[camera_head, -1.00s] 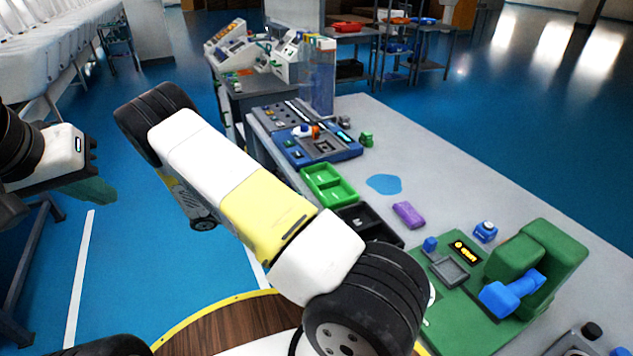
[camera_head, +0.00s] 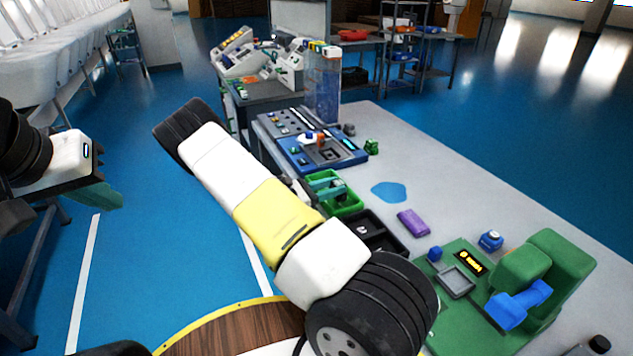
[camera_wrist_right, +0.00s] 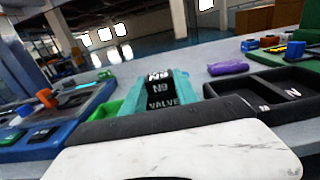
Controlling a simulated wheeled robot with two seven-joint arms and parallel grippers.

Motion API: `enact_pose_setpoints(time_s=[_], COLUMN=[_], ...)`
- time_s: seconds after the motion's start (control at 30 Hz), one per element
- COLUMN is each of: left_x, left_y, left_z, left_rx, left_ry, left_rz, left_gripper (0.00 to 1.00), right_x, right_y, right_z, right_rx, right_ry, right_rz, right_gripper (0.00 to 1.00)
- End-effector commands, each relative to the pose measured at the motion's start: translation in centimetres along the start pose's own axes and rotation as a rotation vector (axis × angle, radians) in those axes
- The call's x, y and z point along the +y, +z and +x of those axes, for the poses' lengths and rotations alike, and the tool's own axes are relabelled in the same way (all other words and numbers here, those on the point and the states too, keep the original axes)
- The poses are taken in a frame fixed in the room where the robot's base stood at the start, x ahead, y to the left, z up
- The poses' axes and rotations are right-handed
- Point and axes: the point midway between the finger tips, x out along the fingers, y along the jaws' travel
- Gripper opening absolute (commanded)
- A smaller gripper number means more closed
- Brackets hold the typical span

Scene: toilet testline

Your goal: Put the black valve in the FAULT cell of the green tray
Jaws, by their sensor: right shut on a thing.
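The black valve (camera_wrist_right: 160,95), a dark block with white lettering reading "N9 VALVE", sits between the teal fingers of my right gripper (camera_wrist_right: 155,88). In the head view this gripper (camera_head: 328,187) is at the green tray (camera_head: 352,210), and the arm partly covers the tray. The green tray's edge also shows left of the fingers in the wrist view (camera_wrist_right: 107,112). The FAULT label cannot be read, and I cannot tell whether the valve touches the tray floor. My left gripper (camera_head: 98,192) hangs over the floor at the far left, its jaw opening unclear.
A black tray (camera_head: 385,237) adjoins the green tray. A purple block (camera_head: 413,222) and a blue patch (camera_head: 388,191) lie on the grey table. A blue panel station (camera_head: 320,153) stands behind, and a green fixture (camera_head: 540,270) stands at right.

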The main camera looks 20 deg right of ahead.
Motion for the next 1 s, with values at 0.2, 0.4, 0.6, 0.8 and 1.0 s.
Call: enact_pose_setpoints(time_s=[0.2,0.4,0.6,0.8,1.0], left_x=[0.0,0.0,0.0,0.0,0.0], left_y=[0.0,0.0,0.0,0.0,0.0], left_z=[0.0,0.0,0.0,0.0,0.0], left_rx=[0.0,0.0,0.0,0.0,0.0], left_ry=[0.0,0.0,0.0,0.0,0.0], left_rz=[0.0,0.0,0.0,0.0,0.0], left_gripper=[0.0,0.0,0.0,0.0,0.0], right_x=[0.1,0.1,0.1,0.1,0.1], right_y=[-1.9,-3.7,-3.7,-3.7,-3.7], right_z=[1.2,1.1,1.1,1.1,1.1], right_rx=[-0.002,-0.001,-0.001,0.0,0.0], right_ry=[0.0,0.0,0.0,0.0,0.0], right_rz=[-0.003,0.0,0.0,0.0,0.0], right_gripper=[0.0,0.0,0.0,0.58,0.58])
